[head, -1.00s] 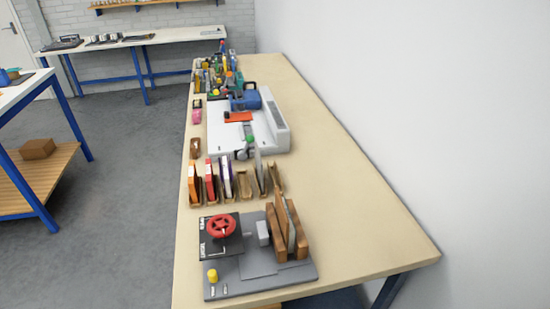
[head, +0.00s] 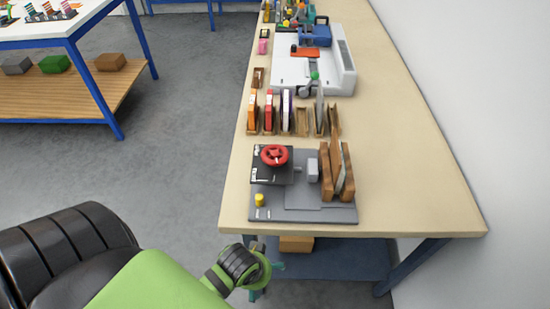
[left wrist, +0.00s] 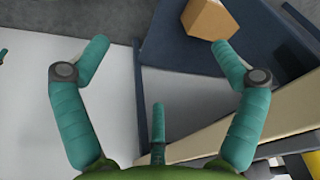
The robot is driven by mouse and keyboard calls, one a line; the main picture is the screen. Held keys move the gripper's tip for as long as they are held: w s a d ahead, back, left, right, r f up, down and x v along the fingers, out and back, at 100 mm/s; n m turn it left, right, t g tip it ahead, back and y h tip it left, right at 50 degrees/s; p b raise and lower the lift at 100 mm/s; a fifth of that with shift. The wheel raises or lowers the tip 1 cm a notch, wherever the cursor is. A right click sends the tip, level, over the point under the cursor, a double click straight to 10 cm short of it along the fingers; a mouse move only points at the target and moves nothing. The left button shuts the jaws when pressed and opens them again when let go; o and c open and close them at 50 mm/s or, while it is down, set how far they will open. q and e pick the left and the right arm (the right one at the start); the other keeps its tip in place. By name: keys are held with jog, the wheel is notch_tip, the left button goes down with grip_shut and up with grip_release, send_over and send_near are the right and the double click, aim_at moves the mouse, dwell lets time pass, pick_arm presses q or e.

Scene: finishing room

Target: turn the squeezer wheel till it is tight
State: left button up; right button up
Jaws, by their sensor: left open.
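The red squeezer wheel (head: 274,155) sits on a black plate at the left of the grey squeezer base (head: 300,212), near the front end of the long bench. A grey block (head: 312,170) and upright wooden boards (head: 337,170) stand to the wheel's right. A yellow knob (head: 259,199) is at the base's front left. My left gripper (head: 274,265) is below and in front of the bench's front edge, apart from the wheel. In the left wrist view its teal fingers (left wrist: 160,75) are spread wide with nothing between them. My right gripper is not seen.
The long bench (head: 415,170) runs away along the white wall. Several upright boxes in holders (head: 285,112) stand behind the squeezer, with a white machine (head: 345,70) beyond. A cardboard box (head: 297,244) is on the bench's lower shelf. Open floor (head: 180,150) lies to the left.

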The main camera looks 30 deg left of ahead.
pick_arm(q)
notch_tip(320, 180, up, 7)
jog(key=t, duration=0.1)
jog(key=w+a+r+m+t+y, duration=0.15)
jog(key=w+r+m+t, duration=0.25)
jog(key=w+r+t, duration=1.25)
jog(key=w+d+r+m+h, duration=0.4)
jog(key=r+m+h, duration=0.15)
jog(key=r, duration=0.25)
jog(key=w+d+r+m+h, duration=0.5)
jog(key=r+m, duration=0.1)
jog(key=r, duration=0.2)
jog(key=d+r+m+g+h, duration=0.1)
jog(key=d+m+g+h, duration=0.2)
jog(key=d+m+h, duration=0.15)
jog(key=m+g+y, duration=1.4)
jog(key=m+g, duration=0.1)
jog(key=g, duration=0.2)
send_over(275, 153)
jog(key=shift+h, duration=0.25)
notch_tip(275, 153, down, 14)
jog(key=shift+f, duration=0.1)
jog(key=shift+a+f+g, duration=0.1)
jog(key=shift+f+g, duration=0.05)
jog(key=shift+g, duration=0.1)
notch_tip(275, 153, down, 6)
jog(key=p, duration=0.2)
jog(key=shift+p, duration=0.3)
jog(key=shift+f, duration=0.3)
jog(key=c, duration=1.1)
